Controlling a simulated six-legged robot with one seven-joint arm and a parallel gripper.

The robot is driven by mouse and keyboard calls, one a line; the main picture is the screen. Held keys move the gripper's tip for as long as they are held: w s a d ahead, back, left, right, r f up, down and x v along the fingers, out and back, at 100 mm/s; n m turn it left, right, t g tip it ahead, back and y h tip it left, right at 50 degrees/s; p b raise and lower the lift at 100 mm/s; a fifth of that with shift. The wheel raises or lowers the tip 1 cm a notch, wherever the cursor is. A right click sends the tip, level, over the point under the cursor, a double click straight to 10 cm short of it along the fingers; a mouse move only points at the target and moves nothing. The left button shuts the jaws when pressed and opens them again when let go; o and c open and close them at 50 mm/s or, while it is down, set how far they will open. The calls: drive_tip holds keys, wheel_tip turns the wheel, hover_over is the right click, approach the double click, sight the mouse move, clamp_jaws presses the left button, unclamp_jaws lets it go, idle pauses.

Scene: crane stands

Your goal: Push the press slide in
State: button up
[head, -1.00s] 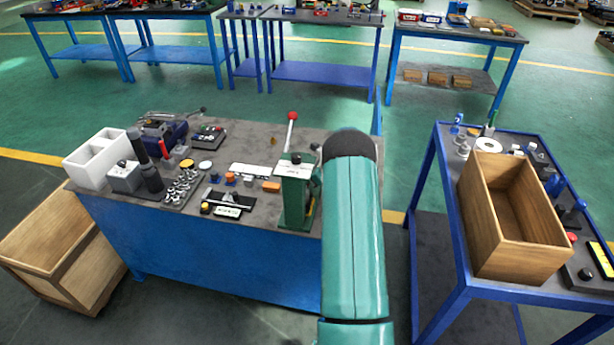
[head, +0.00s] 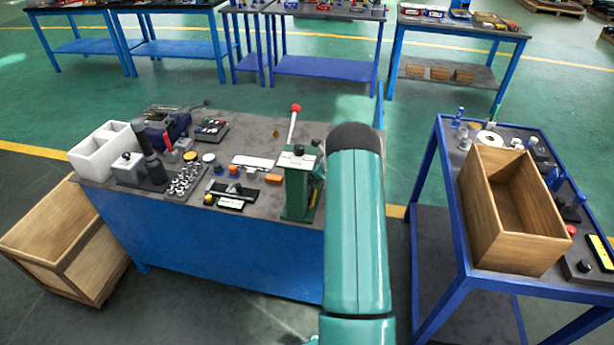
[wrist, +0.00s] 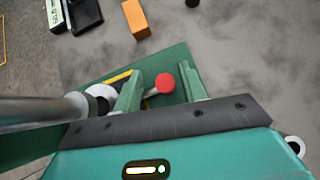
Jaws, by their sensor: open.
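The green press (head: 299,185) stands at the right end of the blue bench, with a red-tipped lever (head: 293,125) rising from its top. In the wrist view its green base plate (wrist: 88,75) lies below my gripper (wrist: 160,88). A red knob (wrist: 165,82) on a short grey rod shows between my two green fingers, apart from both in the picture; it seems to belong to the press slide. I cannot tell whether the fingers reach its height. My gripper is open and empty. In the head view my arm hides the gripper and part of the press's right side.
A thick grey bar (wrist: 40,110) passes close at the left of my gripper. An orange block (wrist: 135,18) lies beyond the plate. Tools and a white bin (head: 103,150) fill the bench's left part. A wooden box (head: 480,215) stands on the right-hand table.

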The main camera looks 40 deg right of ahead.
drive_tip(key=v, duration=1.3)
drive_tip(key=shift+s+d, duration=0.15)
drive_tip(key=shift+s, duration=0.05)
drive_tip(key=shift+r, duration=0.15)
